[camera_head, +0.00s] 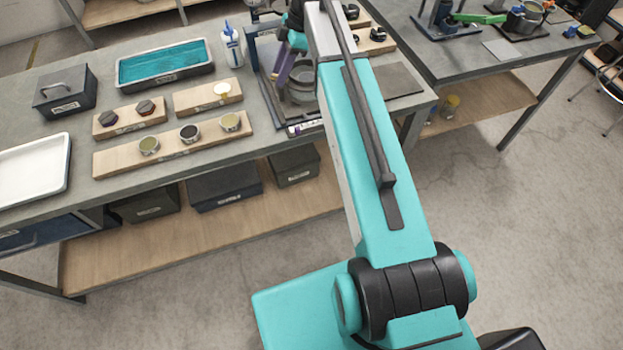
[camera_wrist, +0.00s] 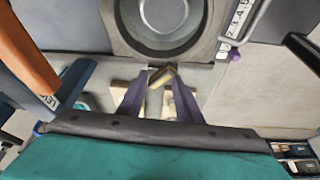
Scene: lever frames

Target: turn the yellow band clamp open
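In the wrist view, the two dark purple fingers of my gripper (camera_wrist: 162,82) stand apart, with a small yellowish-tan piece (camera_wrist: 163,76) between their tips. It may be the yellow band clamp's handle; I cannot tell whether both fingers touch it. It sits just below a large round grey body (camera_wrist: 165,25) with a ring-shaped rim. In the head view, my arm covers most of the spot. A grey round vessel (camera_head: 300,88) in a frame on the bench shows left of the arm, next to a purple part. No clear yellow band shows there.
In the wrist view, an orange bar (camera_wrist: 30,60) stands at the left and a numbered white plate (camera_wrist: 238,20) at the upper right. In the head view, a bottle (camera_head: 232,45), wooden blocks with small tins (camera_head: 172,146) and a teal-filled tray (camera_head: 165,63) are left of the frame.

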